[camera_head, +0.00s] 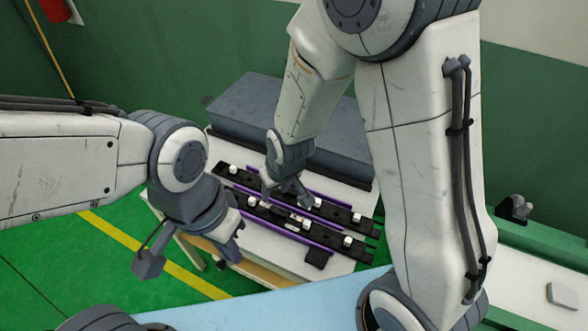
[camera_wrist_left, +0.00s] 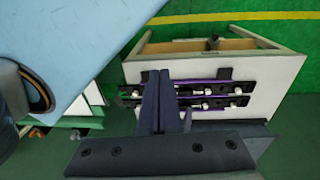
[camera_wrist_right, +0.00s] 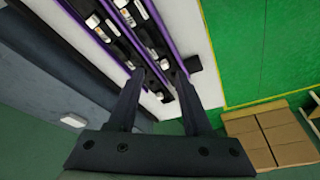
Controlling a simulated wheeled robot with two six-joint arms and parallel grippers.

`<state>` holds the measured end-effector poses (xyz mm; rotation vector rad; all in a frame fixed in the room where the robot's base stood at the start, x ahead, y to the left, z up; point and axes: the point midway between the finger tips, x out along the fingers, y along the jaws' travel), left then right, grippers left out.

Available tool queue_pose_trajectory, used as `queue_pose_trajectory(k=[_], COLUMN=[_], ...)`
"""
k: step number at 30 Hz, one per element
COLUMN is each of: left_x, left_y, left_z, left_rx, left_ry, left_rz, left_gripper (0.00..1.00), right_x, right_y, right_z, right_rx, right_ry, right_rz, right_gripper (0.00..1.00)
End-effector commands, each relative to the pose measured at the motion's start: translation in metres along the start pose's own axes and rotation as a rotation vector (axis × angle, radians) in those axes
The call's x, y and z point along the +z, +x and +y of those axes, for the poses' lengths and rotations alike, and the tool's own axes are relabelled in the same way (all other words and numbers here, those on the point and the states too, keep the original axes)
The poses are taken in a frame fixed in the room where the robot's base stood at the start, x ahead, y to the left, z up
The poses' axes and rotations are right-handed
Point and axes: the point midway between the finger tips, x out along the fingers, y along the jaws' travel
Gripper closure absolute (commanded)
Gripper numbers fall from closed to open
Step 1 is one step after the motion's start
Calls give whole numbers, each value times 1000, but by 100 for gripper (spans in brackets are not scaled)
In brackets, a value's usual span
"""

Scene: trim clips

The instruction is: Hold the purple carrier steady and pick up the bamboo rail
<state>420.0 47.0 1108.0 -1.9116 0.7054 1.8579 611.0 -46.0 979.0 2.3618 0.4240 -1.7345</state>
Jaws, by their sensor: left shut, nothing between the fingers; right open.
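Two long black carriers with purple edging and white clips lie parallel on a white-topped table. The near purple carrier (camera_head: 273,233) and the far one (camera_head: 348,205) also show in the left wrist view (camera_wrist_left: 229,82). I cannot make out a separate bamboo rail. My right gripper (camera_head: 287,195) is open above the middle of the carriers; in its wrist view its fingertips (camera_wrist_right: 160,82) point down at a black and purple strip, contact unclear. My left gripper (camera_head: 233,247) is shut and empty beside the table's near left edge; its fingers (camera_wrist_left: 164,103) show shut in its wrist view.
A long grey box (camera_head: 262,115) stands along the table's back. The white table (camera_wrist_left: 275,75) has an open wooden compartment (camera_wrist_left: 200,46) underneath. A light blue surface (camera_head: 285,302) lies in front. Cardboard boxes (camera_wrist_right: 265,135) show in the right wrist view. Green floor is clear at left.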

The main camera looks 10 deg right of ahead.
Motion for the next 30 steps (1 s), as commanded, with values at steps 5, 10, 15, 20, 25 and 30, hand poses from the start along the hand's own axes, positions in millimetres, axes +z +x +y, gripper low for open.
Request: queue_pose_trajectory(k=[5,10,15,20,25,30], left_x=[-1,-1,-2,-4,-31,-80], left_y=[-17,-23,-25,-24,-18,2], left_z=[1,2,2,1,-8,-36], left_rx=[0,0,0,-1,-10,-28], left_ry=[0,0,0,-1,-9,-12], left_rz=[0,0,0,0,-6,-15], left_gripper=[100,100,50,0,0,0], right_x=[-15,-15,-13,-14,-14,-14], right_y=[64,101,114,115,115,114], right_z=[50,81,91,90,89,89], right_rx=[51,86,98,98,97,97], right_ry=[104,157,173,172,170,170], right_rz=[91,162,192,195,195,194], right_gripper=[50,50,50,50,50,50])
